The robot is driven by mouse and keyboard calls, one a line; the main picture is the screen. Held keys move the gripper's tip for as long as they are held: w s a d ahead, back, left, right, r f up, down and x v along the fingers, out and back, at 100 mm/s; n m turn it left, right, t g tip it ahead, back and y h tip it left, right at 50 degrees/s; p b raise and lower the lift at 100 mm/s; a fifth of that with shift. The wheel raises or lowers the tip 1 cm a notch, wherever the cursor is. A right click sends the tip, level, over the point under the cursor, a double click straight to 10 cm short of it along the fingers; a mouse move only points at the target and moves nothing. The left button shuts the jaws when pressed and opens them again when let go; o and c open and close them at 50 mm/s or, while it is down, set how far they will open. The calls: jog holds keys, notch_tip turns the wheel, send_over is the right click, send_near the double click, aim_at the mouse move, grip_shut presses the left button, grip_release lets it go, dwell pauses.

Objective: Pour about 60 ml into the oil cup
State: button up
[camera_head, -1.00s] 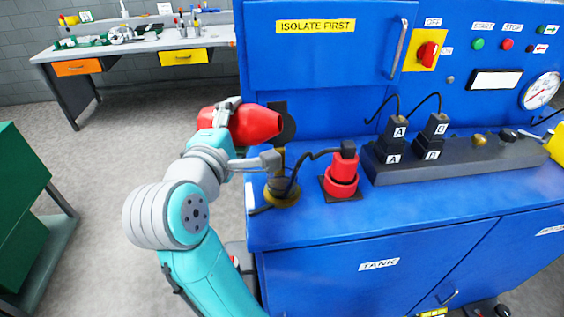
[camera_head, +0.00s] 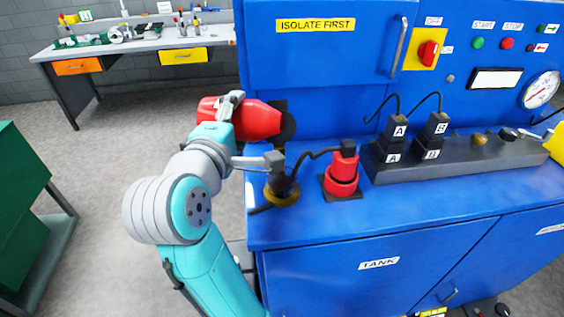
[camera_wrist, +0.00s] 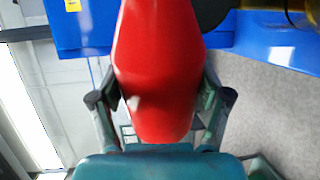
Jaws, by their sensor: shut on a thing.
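A red bottle-shaped container (camera_head: 258,121) is held on its side by my gripper (camera_head: 228,108), left of the blue machine. Its narrower end points right, towards a dark round part (camera_head: 287,122) at the machine's left edge. In the wrist view, the red container (camera_wrist: 155,65) fills the middle and my gripper (camera_wrist: 160,92) is shut around its sides. A dark round shape (camera_wrist: 212,10) shows beside its far end. I cannot tell whether this is the oil cup, or see liquid flowing.
A dark fitting with a yellowish base (camera_head: 281,196) and a red plug (camera_head: 342,172) stand on the blue machine top (camera_head: 400,205), close to my arm. A black block with several plugs (camera_head: 450,158) lies to the right. A workbench (camera_head: 140,45) stands behind.

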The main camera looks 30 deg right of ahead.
jog(key=shift+m, duration=0.6)
dwell(0.4)
jog(key=shift+w+a, duration=0.25)
jog(key=shift+w, duration=0.05)
dwell(0.5)
jog(key=shift+m+p, duration=0.5)
jog(key=shift+p, duration=0.25)
dwell(1.0)
jog(key=n, duration=0.2)
jog(key=shift+w+a+f+n, duration=0.15)
jog(key=shift+a+n, duration=0.1)
jog(key=shift+n, duration=0.05)
jog(key=shift+f+n, duration=0.4)
dwell(0.5)
jog(key=shift+r+n+h, duration=0.2)
jog(key=shift+n+h, duration=0.1)
jog(key=shift+n, duration=0.5)
